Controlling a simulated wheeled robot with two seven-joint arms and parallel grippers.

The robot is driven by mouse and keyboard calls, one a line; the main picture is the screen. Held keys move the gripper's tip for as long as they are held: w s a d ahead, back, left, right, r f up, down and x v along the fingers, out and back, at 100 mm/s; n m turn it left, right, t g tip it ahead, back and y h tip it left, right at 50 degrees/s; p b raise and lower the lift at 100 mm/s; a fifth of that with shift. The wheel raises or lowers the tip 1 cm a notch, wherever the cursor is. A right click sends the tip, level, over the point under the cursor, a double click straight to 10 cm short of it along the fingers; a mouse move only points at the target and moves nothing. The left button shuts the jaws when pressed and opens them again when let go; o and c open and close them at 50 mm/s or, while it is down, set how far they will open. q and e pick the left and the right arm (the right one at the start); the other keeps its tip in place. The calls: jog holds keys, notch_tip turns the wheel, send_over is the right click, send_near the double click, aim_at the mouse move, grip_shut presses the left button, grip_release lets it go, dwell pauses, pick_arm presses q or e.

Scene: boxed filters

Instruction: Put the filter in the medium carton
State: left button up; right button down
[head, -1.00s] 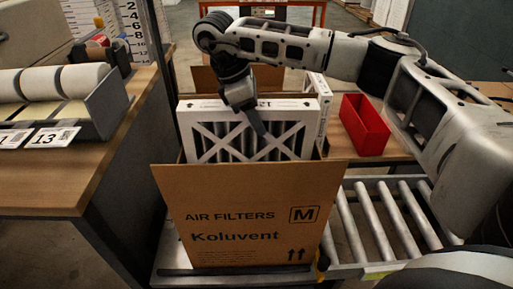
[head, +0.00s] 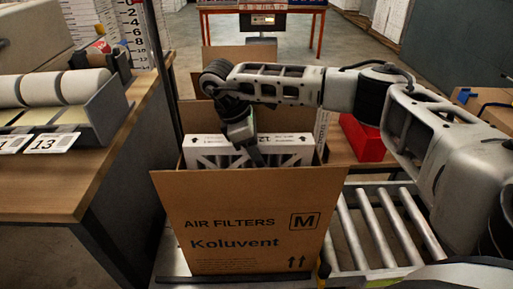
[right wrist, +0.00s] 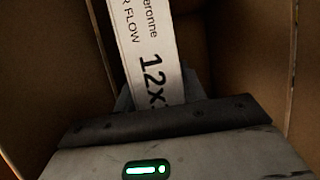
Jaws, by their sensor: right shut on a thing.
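The filter (head: 210,151) has a white frame with crossed struts over a pleated face. It stands upright, its lower part inside the open medium carton (head: 250,222), which is marked M and Koluvent. The carton's front wall hides the filter's lower part. My right gripper (head: 254,157) is shut on the filter's top edge near its middle. In the right wrist view the filter's white printed edge (right wrist: 150,55) runs into the jaws, with brown carton walls on both sides. My left gripper is not in view.
A red bin (head: 362,140) is on the wooden table at right. A workbench (head: 95,160) with rolls of labels (head: 60,88) is at left. Another open carton (head: 210,112) stands behind.

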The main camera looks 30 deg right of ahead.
jog(key=shift+f, duration=0.45)
jog(key=c, duration=0.8)
grip_release()
jog(key=shift+c, duration=0.2)
jog(key=p+v, duration=0.1)
jog(key=v, duration=1.1)
jog(key=shift+d+r, duration=0.15)
jog(key=shift+r, duration=0.05)
jog(key=shift+w+a+r, duration=0.1)
jog(key=shift+a+r, duration=0.1)
jog(key=shift+r, duration=0.25)
